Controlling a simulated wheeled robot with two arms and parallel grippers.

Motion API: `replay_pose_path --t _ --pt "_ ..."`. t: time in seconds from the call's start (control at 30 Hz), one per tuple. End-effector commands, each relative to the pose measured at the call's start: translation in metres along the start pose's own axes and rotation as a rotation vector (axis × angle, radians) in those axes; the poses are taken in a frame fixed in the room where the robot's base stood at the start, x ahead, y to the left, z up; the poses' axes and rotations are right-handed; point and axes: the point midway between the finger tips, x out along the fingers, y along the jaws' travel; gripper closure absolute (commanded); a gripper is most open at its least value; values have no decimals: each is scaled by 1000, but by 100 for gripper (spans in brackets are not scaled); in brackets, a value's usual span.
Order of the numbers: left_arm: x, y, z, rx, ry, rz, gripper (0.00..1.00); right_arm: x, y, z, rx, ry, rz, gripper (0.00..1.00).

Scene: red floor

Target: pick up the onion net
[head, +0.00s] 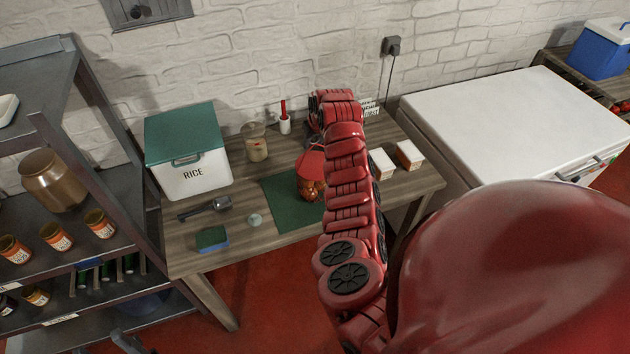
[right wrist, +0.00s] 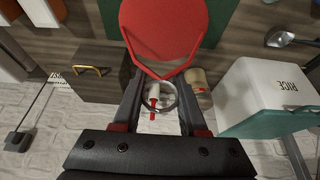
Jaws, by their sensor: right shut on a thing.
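The onion net (head: 311,188) is a red net bag with orange-brown onions in its lower part, over the green mat on the wooden table. Its flat red top part shows large in the right wrist view (right wrist: 165,28), between and beyond the fingertips. My right gripper (head: 312,148) comes from above and behind the net and is shut on its red top; it also shows in the right wrist view (right wrist: 163,72). I cannot tell whether the net touches the mat. My right arm hides part of the net's right side.
The green mat (head: 275,205) lies under the net. A rice bin (head: 190,178), a jar (head: 257,148), a scoop (head: 205,207) and a sponge (head: 212,239) are to the left. Two small white-topped boxes (head: 408,153) are to the right. A white chest (head: 500,120) adjoins the table.

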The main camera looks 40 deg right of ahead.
Motion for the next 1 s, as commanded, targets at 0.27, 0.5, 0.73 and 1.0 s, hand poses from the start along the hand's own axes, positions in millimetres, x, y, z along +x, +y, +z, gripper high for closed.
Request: replay_pose_path --t 0.27,0.5,0.73,1.0 --pt "0 0 0 0 0 0 50 -1 0 -1 0 2 0 100" --pt "-9 0 2 0 0 0 50 -7 0 -4 0 4 0 100" --pt "-26 1 4 0 0 0 50 -27 0 -14 1 9 0 100" --pt "-34 2 6 0 0 0 50 -39 -1 -2 5 8 2 100"
